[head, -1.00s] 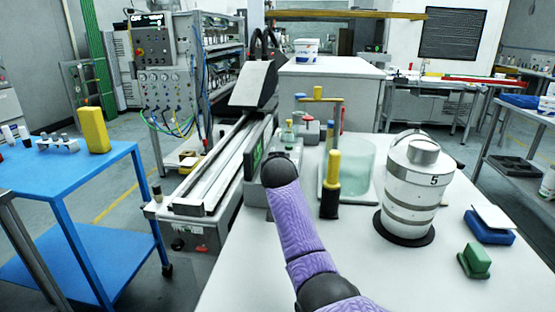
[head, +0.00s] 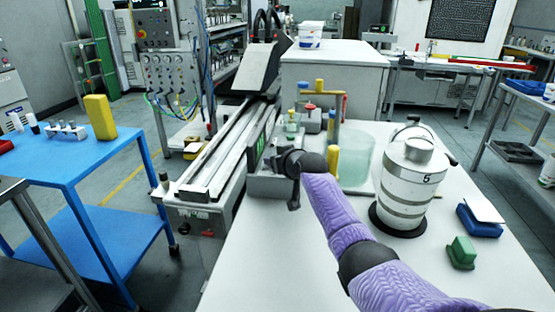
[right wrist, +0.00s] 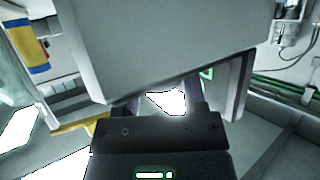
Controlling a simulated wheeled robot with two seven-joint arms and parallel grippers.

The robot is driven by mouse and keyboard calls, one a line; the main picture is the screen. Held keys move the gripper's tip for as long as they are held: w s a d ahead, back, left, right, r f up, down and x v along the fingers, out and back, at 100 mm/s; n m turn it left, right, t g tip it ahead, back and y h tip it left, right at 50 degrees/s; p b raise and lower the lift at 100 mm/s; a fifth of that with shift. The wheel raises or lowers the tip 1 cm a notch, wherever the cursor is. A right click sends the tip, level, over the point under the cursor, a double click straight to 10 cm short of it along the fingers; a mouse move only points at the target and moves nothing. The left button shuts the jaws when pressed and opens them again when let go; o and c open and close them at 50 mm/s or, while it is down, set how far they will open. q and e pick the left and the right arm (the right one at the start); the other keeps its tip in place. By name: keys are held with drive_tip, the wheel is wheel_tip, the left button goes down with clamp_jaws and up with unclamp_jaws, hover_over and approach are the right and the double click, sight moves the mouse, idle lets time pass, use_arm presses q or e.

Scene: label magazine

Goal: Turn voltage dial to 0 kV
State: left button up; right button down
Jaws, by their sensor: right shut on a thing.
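A grey power supply unit (head: 268,188) with a dark panel and lit green display (head: 263,146) stands at the left edge of the white bench. My right gripper (head: 284,163) is at this unit, on its right side; my black wrist hides much of its front. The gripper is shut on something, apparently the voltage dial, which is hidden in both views. In the right wrist view, the unit's large pale housing (right wrist: 180,45) fills the top middle, and my fingers (right wrist: 160,100) reach under its lower edge. The dial's setting cannot be read. My left gripper is not in view.
A white banded canister marked 5 (head: 408,190), a glass vessel (head: 357,155), a yellow-handled tool (head: 333,162) and a green block (head: 461,252) stand on the bench right of the unit. A long rail (head: 225,150) runs along its left. A blue cart (head: 85,160) stands further left.

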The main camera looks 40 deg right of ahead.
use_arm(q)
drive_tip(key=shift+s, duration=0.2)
use_arm(e)
drive_tip(key=shift+c, duration=0.9)
unclamp_jaws()
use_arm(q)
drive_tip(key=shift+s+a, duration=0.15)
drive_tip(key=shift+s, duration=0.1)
use_arm(e)
drive_tip(key=shift+s+r, duration=0.15)
drive_tip(key=p+v, duration=0.3)
drive_tip(key=v, duration=0.1)
drive_tip(key=shift+s+a+r+p, duration=0.1)
drive_tip(key=shift+s+r+p, duration=0.15)
drive_tip(key=shift+r+p, duration=0.15)
use_arm(q)
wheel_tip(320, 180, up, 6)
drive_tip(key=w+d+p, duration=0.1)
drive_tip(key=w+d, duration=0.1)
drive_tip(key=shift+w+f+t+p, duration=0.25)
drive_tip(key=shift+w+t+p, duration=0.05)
drive_tip(key=shift+p, duration=0.05)
use_arm(e)
drive_tip(key=v, duration=0.4)
drive_tip(key=shift+s+a+f, duration=0.1)
drive_tip(key=shift+s+f, duration=0.1)
drive_tip(key=shift+s, duration=0.25)
